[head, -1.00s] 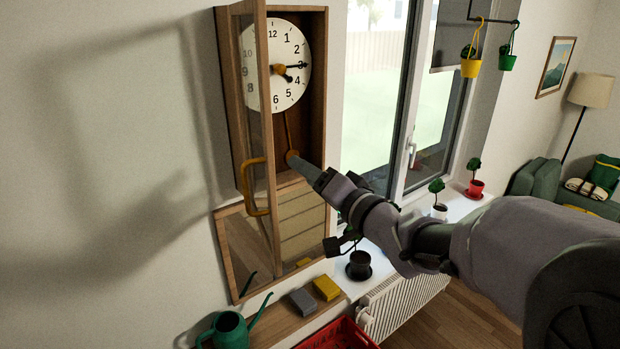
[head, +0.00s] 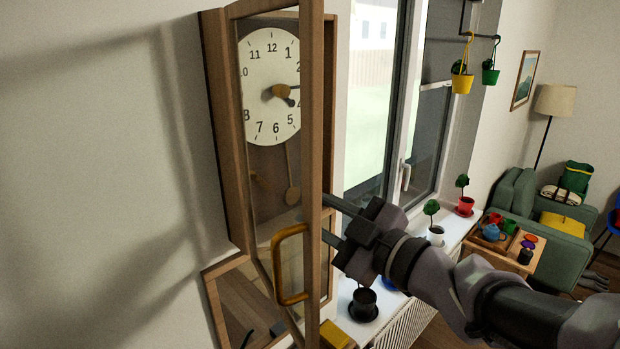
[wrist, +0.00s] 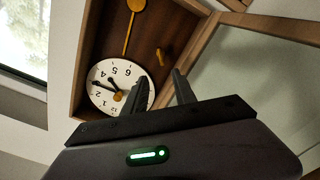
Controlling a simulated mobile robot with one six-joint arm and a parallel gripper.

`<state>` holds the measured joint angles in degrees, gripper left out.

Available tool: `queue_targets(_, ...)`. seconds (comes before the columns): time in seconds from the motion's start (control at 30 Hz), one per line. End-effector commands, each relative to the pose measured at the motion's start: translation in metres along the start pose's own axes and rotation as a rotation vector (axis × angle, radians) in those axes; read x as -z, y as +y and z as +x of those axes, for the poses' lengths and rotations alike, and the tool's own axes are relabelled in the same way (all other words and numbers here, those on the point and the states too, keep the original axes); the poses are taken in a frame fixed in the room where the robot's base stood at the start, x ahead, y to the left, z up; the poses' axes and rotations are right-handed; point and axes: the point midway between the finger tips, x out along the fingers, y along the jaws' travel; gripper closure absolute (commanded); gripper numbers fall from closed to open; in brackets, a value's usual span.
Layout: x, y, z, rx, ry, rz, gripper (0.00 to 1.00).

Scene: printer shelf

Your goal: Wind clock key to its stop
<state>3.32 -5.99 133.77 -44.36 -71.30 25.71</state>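The wall clock's white dial (head: 272,80) shows through the glass of its open door (head: 313,130). A brass, key-like piece (head: 281,91) sits at the middle of the dial. In the wrist view the dial (wrist: 108,92) is upside down, with a brass piece (wrist: 118,97) at its middle partly hidden by a finger. Another small brass piece (wrist: 160,56) is on the case's back wall. My gripper (head: 328,218) is by the door's right edge, below the dial, its tips partly hidden. In the wrist view my gripper (wrist: 160,75) has its fingers apart, nothing between them.
The door's yellow handle (head: 289,264) projects towards me. The pendulum (head: 292,195) hangs inside the case. A dark pot (head: 363,302) and other plants stand on the windowsill to the right. The wall left of the clock is clear.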

Motion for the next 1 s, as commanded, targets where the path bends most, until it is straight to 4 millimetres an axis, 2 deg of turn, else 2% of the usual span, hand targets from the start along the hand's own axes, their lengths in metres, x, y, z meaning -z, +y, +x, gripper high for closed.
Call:
queue_targets(0.03,0.002,-0.001,0.016,0.007,0.003,0.004,0.67)
queue_targets(0.2,0.002,-0.001,0.068,0.005,0.001,0.006,0.67)
queue_targets(0.4,0.001,0.001,0.113,0.002,0.000,0.004,0.67)
queue_targets(0.6,0.000,0.000,0.129,0.001,-0.001,0.004,0.67)
queue_targets(0.83,0.000,0.000,0.130,0.000,-0.001,0.005,0.67)
queue_targets(0.87,0.000,0.000,0.130,0.000,-0.001,0.005,0.69)
queue_targets(1.0,0.000,0.000,0.130,0.000,-0.001,0.005,0.97)
